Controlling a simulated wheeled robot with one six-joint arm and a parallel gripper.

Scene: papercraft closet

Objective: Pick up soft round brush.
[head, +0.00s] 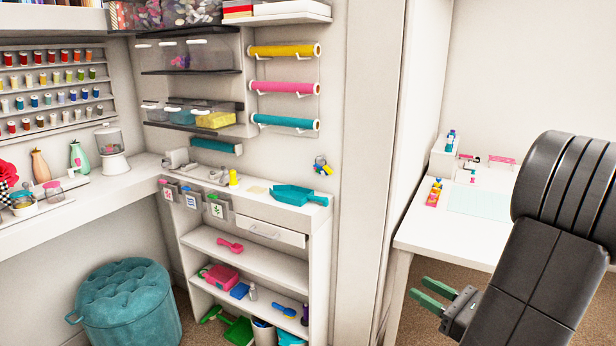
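I cannot pick out the soft round brush for certain. A pink handled item (230,245), possibly a brush, lies on the upper shelf of the white shelf unit (319,262). A blue handled item (285,311), possibly a brush, lies on the shelf below. Both are too small to tell. My gripper (430,297), with green finger pads, is at the lower right, well to the right of the shelf unit. Its fingers are apart with nothing seen between them.
A teal tufted stool (124,306) stands left of the shelf unit. A teal dustpan-like item (299,196) lies on the unit's top. A white desk (418,236) with small items is behind my arm at right. A wall edge (369,150) separates the two areas.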

